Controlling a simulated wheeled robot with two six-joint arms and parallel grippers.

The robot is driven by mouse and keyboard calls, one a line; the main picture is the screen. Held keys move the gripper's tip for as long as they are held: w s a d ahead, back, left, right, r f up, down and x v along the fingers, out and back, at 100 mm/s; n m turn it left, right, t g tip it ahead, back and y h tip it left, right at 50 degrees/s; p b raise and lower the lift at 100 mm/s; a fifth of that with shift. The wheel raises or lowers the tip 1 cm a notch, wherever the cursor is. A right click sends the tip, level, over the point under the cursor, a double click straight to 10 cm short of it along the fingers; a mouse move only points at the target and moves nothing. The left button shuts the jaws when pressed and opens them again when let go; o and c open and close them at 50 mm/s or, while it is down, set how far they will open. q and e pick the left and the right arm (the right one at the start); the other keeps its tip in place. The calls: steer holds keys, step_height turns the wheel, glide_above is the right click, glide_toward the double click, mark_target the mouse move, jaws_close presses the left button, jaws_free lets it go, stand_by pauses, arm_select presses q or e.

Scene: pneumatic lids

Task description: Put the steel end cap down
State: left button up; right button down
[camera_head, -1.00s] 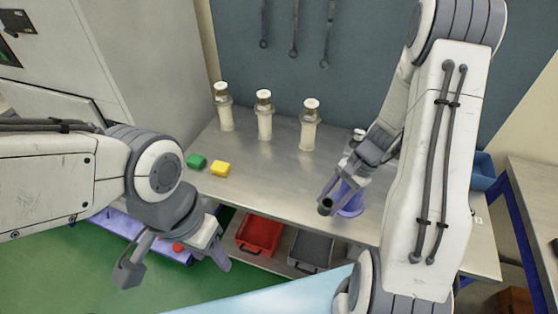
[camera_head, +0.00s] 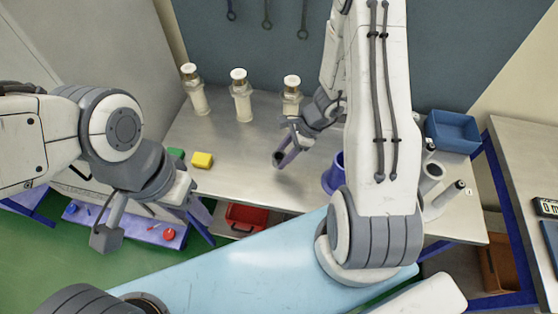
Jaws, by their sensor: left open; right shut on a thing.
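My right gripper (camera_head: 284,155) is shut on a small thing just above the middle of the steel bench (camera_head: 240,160). The held thing is mostly hidden by the fingers, so I cannot clearly make out the steel end cap. Three pale upright cylinders with metal necks and white tops stand along the back of the bench: left (camera_head: 196,95), middle (camera_head: 240,100) and right (camera_head: 291,90).
A purple-blue cup (camera_head: 333,176) stands right of the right gripper. A blue bin (camera_head: 452,132) and pale cylinders (camera_head: 431,178) stand at the right. A red tray (camera_head: 245,218) is below.

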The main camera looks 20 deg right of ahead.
steer(key=shift+w+a+f, duration=0.3)
steer(key=shift+a+f, duration=0.1)
steer(key=shift+f+p, duration=0.4)
steer(key=shift+f, duration=1.45)
steer(key=shift+f, duration=0.15)
steer(key=c, duration=0.8)
jaws_free()
steer(key=o, duration=0.4)
steer(key=shift+o, duration=0.2)
